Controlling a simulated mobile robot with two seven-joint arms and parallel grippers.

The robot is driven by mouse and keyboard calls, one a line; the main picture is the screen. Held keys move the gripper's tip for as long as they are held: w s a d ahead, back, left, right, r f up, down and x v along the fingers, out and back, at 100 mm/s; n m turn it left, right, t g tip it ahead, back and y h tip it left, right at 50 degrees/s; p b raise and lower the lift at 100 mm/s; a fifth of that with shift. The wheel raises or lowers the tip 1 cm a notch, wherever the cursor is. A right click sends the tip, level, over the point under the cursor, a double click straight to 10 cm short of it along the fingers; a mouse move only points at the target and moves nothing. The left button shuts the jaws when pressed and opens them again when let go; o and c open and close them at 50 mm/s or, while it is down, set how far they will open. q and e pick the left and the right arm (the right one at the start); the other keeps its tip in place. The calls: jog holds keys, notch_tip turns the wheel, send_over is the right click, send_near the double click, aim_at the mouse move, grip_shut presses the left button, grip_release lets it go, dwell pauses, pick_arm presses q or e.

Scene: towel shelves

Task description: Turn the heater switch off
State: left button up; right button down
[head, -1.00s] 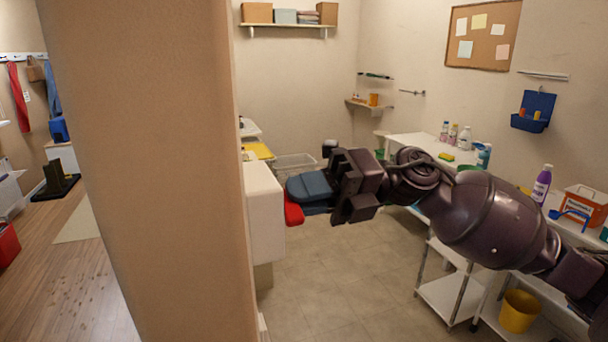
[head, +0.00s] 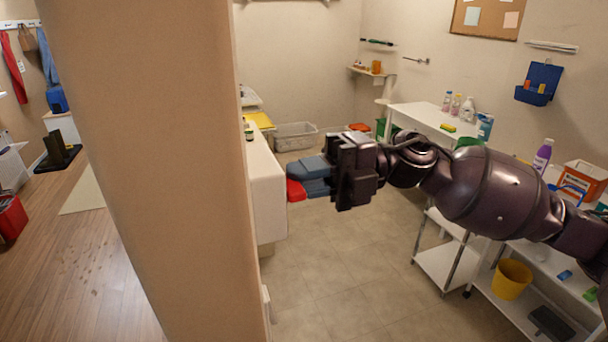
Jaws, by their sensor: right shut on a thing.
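My right gripper (head: 305,180) reaches in from the right, level with the white unit behind the pillar. Its blue-grey fingers are shut on a small red thing (head: 296,191) showing at their lower left. The red thing lies in front of the white unit's side in the picture; whether it touches the unit I cannot tell. I cannot make out a heater or a switch for certain. A small pale plate (head: 267,304) shows edge-on low on the pillar's right edge, too narrow to identify. My left gripper is not in view.
A broad tan pillar (head: 160,170) stands close on the left. The white unit (head: 268,195) stands behind it. A white table (head: 420,115) and a cart with a yellow bucket (head: 511,279) line the right. The tiled floor (head: 350,270) between is clear.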

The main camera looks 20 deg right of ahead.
jog(key=c, duration=1.1)
grip_release()
jog(key=d+b, duration=0.1)
jog(key=d, duration=0.4)
jog(key=d+b, duration=0.2)
jog(key=d, duration=0.4)
jog(key=shift+w, duration=0.2)
jog(key=shift+a, duration=0.1)
